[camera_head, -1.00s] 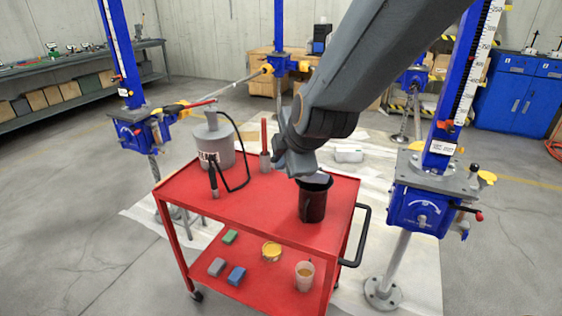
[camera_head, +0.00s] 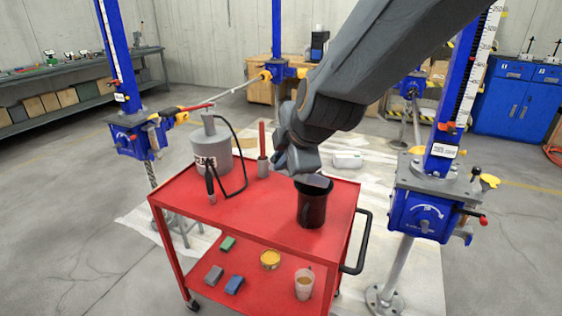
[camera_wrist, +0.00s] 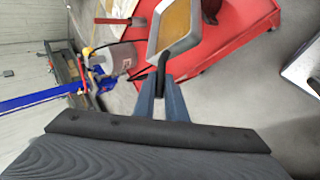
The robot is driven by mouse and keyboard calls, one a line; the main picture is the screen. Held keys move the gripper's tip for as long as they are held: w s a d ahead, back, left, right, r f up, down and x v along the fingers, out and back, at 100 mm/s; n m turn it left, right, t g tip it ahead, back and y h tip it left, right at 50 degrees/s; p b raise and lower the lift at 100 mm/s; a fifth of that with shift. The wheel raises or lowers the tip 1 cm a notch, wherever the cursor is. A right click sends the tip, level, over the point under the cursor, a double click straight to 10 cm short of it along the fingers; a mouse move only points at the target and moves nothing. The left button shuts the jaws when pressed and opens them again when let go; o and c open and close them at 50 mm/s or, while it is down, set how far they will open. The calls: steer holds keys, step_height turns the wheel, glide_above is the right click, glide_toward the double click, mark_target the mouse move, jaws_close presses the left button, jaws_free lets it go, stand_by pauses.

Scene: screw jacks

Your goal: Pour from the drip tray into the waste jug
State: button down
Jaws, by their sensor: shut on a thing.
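The drip tray (camera_wrist: 175,30) is a grey, square-cornered pan holding amber liquid, seen in the wrist view. My gripper (camera_wrist: 162,88) is shut on its black handle. In the head view, my gripper (camera_head: 300,165) is above the cart, and a grey part of the tray (camera_head: 316,182) shows just over the mouth of a dark jug. This dark jug (camera_head: 312,208), apparently the waste jug, stands upright on the cart's red top near the right end. Its mouth is partly hidden by the tray. I cannot tell whether tray and jug touch, and no stream of liquid is visible.
The red cart (camera_head: 260,212) also carries a grey can (camera_head: 212,150) with a black hose and a red-handled tool (camera_head: 262,155). Its lower shelf holds a cup (camera_head: 304,285), a yellow tin (camera_head: 270,259) and several blocks. A blue screw jack (camera_head: 422,212) stands close on the right.

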steer(key=shift+w+d+r+b, duration=0.3)
steer(key=shift+w+b, duration=0.1)
steer(key=shift+b, duration=0.4)
steer(key=shift+w+d+r+g+y+b, duration=0.15)
steer(key=shift+w+r+g+y+b, duration=0.2)
steer(key=shift+b, duration=0.55)
steer(key=shift+w+d+r, duration=0.1)
steer(key=shift+d+r, duration=0.15)
steer(key=shift+w+d+r+m+g, duration=0.15)
steer(key=shift+w+r+m+g, duration=0.05)
steer(key=shift+m+g, duration=0.1)
